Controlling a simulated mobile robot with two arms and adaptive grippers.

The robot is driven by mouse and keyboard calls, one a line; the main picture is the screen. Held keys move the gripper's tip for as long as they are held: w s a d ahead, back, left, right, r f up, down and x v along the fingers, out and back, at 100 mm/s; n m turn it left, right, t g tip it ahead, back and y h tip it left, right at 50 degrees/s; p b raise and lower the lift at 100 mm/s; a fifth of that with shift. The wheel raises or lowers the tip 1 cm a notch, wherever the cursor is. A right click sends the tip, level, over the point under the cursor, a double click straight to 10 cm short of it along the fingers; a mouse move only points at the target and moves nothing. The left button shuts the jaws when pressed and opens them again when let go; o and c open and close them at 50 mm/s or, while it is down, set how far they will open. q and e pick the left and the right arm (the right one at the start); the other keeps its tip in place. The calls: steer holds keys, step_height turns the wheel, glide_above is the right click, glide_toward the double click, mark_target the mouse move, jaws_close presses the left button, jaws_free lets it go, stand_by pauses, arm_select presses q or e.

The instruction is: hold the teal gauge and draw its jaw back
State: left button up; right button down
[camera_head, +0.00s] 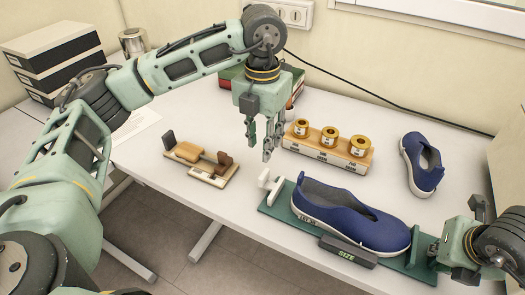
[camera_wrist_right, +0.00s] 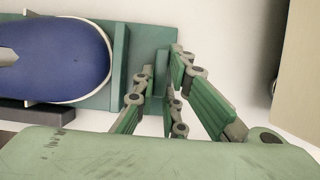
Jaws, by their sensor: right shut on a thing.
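The teal gauge (camera_head: 275,208) is a flat board lying at the front right of the table. A blue shoe (camera_head: 350,215) with a white sole rests on it. The white jaw (camera_head: 270,184) stands at the board's left end, near the shoe's end marked with print. A dark SIZE block (camera_head: 348,252) sits along the front side. My right gripper (camera_head: 437,250) is shut on the gauge's upright piece at the right end; its fingers also show in the right wrist view (camera_wrist_right: 160,85). My left gripper (camera_head: 259,146) is open and empty, pointing down above and behind the white jaw.
A wooden rack (camera_head: 327,153) with three gold rolls stands behind the gauge. A second blue shoe (camera_head: 422,165) lies at the back right. A smaller wooden gauge (camera_head: 203,159) lies left of my left gripper. Black boxes (camera_head: 57,62) and a tin (camera_head: 132,42) are at the back left.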

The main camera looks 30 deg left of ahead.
stand_by(0.4)
steer(key=c, duration=1.7)
jaws_free()
steer(key=shift+r, duration=0.1)
